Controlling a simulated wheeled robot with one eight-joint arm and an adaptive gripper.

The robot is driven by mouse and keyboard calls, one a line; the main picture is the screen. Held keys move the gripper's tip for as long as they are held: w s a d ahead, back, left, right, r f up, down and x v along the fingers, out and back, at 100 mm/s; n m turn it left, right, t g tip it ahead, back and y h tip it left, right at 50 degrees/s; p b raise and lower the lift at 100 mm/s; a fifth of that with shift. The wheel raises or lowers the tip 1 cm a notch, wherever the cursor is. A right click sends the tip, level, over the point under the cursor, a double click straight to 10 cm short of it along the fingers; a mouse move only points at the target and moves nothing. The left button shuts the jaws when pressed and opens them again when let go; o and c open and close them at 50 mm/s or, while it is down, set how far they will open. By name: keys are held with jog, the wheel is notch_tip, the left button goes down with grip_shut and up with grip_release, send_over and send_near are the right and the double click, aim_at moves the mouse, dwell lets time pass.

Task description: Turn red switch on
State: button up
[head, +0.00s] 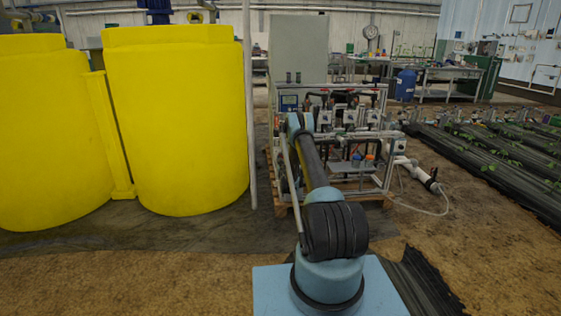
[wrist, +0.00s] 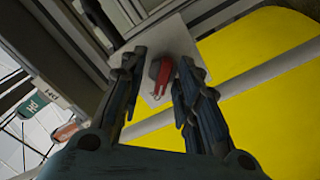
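In the wrist view, the red switch (wrist: 162,76) sits on a pale grey square plate (wrist: 174,43). It lies between the two dark fingers of my gripper (wrist: 158,80), which is open with a clear gap on either side of the switch. Whether the fingertips reach as far as the plate is hard to tell. In the head view, my arm stretches forward to the skid (head: 372,181), and its end, the switch and the plate are hidden or too small to make out.
Two yellow tanks (head: 178,120) stand left of the skid; yellow tank surface (wrist: 255,85) also shows at the right of the wrist view. Grey frame bars (wrist: 190,22) run close to the plate. A white pipe (head: 415,172) and hose lie at the skid's right.

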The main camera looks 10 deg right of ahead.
jog(key=shift+a, duration=0.15)
jog(key=shift+a, duration=0.15)
grip_shut()
jog(key=shift+a, duration=0.1)
